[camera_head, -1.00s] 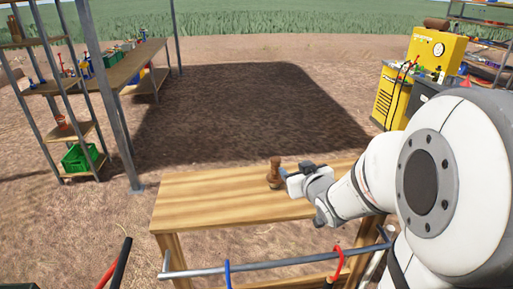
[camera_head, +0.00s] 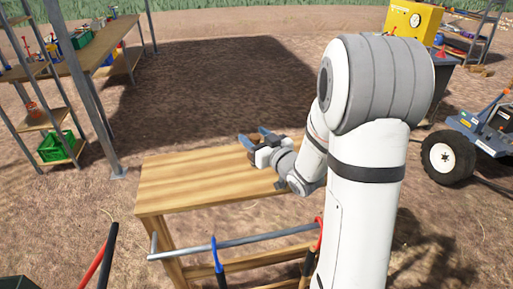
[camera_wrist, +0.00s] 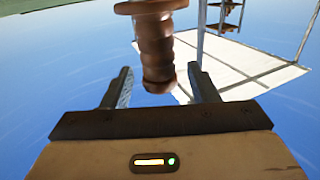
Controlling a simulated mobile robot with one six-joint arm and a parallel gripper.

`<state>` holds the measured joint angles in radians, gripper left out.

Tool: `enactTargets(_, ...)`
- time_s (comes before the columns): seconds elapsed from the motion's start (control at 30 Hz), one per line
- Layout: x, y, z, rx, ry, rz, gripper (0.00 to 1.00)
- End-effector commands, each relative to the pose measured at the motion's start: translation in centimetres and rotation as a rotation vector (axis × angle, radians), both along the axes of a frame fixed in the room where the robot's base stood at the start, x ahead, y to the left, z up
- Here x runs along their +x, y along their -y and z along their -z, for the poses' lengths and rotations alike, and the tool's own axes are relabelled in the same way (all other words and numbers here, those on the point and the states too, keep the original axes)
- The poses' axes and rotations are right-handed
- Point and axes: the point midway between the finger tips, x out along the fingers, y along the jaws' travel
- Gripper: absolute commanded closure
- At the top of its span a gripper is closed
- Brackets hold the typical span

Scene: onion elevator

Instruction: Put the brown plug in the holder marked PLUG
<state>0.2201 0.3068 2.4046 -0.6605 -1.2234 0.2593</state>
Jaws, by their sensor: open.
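The brown plug (camera_wrist: 155,50) shows in the wrist view with its wide flange at the top edge and its ribbed, rounded body below. My gripper (camera_wrist: 160,86) is open, with one grey finger on each side of the plug's lower end. Gaps show between the plug and both fingers there. In the head view my gripper (camera_head: 254,140) is over the wooden table (camera_head: 185,183), near its far edge, and largely hides the plug. I see no holder marked PLUG in these views.
A metal rail (camera_head: 235,242) with hanging tools runs along the table's near side. The table's left part is bare. Shelves with a green crate (camera_head: 58,147) stand at left. A wheeled machine (camera_head: 470,145) and a yellow cabinet (camera_head: 413,21) are at right.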

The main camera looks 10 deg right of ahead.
Motion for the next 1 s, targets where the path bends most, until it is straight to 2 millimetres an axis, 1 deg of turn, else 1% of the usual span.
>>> enactTargets(0.03, 0.7, -0.4, -0.3, 0.001, -0.001, -0.002, 0.46)
enactTargets(0.17, 1.8, -0.8, -0.1, 0.000, -0.001, 0.000, 0.46)
enactTargets(0.43, 2.0, -0.8, 0.0, -0.001, 0.000, 0.002, 0.47)
enactTargets(1.0, 1.9, -0.7, 0.0, -0.001, 0.000, 0.003, 0.93)
